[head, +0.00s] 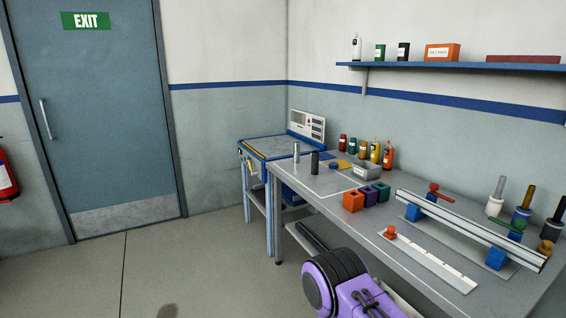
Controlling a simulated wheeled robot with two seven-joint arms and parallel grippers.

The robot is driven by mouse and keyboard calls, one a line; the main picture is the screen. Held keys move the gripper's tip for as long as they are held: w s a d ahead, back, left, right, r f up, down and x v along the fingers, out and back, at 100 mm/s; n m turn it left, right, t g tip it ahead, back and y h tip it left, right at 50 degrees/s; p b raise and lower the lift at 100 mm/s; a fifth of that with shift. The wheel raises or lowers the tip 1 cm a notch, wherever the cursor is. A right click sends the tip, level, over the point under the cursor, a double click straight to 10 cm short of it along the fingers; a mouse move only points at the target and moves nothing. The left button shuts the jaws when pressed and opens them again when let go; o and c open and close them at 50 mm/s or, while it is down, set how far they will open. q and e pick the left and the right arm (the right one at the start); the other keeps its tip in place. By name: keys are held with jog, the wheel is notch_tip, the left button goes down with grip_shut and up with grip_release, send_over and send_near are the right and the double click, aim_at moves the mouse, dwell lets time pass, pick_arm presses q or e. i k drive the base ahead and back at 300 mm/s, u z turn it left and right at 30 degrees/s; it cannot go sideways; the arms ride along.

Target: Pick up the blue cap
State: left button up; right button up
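A small round blue piece (333,165), which looks like the blue cap, lies on the far left part of the grey workbench (300,180). It is near a yellow piece (344,164) and behind the dark upright cylinder (315,163). It is too small to make out in detail. A purple and black part of my own body shows at the bottom middle, in front of the bench. Neither of my grippers is in view.
A silver cylinder (296,152), a grey box (366,171), several coloured bottles and three coloured blocks (353,201) stand around the piece. A long metal rail (470,228) lies on the right. A blue shelf (460,67) hangs above. The floor at left is clear.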

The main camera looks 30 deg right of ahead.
aim_at(334, 165)
jog(key=u, duration=0.25)
jog(key=i, duration=0.9)
jog(key=z, duration=0.5)
jog(key=i, duration=0.75)
jog(key=z, duration=0.75)
